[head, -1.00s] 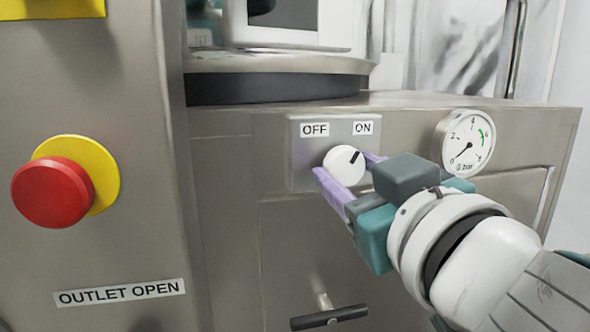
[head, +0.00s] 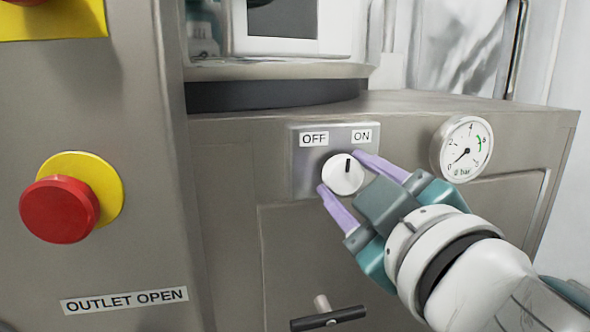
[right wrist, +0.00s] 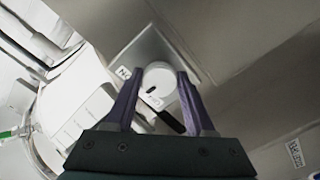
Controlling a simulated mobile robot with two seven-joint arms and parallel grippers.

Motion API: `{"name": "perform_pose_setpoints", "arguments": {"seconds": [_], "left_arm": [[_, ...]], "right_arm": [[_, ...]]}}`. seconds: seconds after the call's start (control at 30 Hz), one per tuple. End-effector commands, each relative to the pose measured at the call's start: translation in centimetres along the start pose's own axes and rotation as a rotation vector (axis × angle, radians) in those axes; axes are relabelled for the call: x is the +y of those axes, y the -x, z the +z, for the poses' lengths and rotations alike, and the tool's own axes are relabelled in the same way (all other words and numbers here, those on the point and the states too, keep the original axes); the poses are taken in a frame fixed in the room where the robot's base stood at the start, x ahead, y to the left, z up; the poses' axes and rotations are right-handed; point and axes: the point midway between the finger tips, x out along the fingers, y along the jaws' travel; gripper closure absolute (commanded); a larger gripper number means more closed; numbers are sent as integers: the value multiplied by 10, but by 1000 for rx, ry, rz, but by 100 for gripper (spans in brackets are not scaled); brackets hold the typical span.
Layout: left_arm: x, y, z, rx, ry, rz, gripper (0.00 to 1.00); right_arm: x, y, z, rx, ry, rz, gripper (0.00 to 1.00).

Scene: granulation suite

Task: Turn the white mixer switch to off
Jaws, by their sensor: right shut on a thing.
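The white mixer switch (head: 341,177) is a round knob on a grey plate (head: 304,178) with OFF on the left and ON on the right. Its black pointer mark stands nearly upright, between the two labels. My right gripper (head: 345,173) has its purple fingers on either side of the knob and is shut on it. The right wrist view shows the knob (right wrist: 158,76) between the two fingertips, with the labels beside it partly covered. My left gripper is not in view.
A pressure gauge (head: 466,149) is right of the switch. A red emergency button (head: 58,209) on a yellow base protrudes at the left, above an OUTLET OPEN label (head: 125,299). A black T-handle (head: 328,318) sticks out below the switch.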

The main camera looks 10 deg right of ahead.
Motion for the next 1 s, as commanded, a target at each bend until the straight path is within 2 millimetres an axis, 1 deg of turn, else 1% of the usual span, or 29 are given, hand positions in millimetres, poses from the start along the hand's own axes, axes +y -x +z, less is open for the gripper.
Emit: {"name": "perform_pose_setpoints", "arguments": {"seconds": [0.03,0.2,0.5,0.8,1.0], "left_arm": [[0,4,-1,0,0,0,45],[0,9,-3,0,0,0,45],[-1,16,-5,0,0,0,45],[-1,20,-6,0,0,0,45],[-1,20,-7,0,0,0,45]], "right_arm": [[2,0,-2,0,42,0,100],[2,0,-2,0,199,0,100],[2,0,-2,1,426,0,100],[2,0,-1,0,549,1,100],[1,0,-1,1,576,1,100]]}}
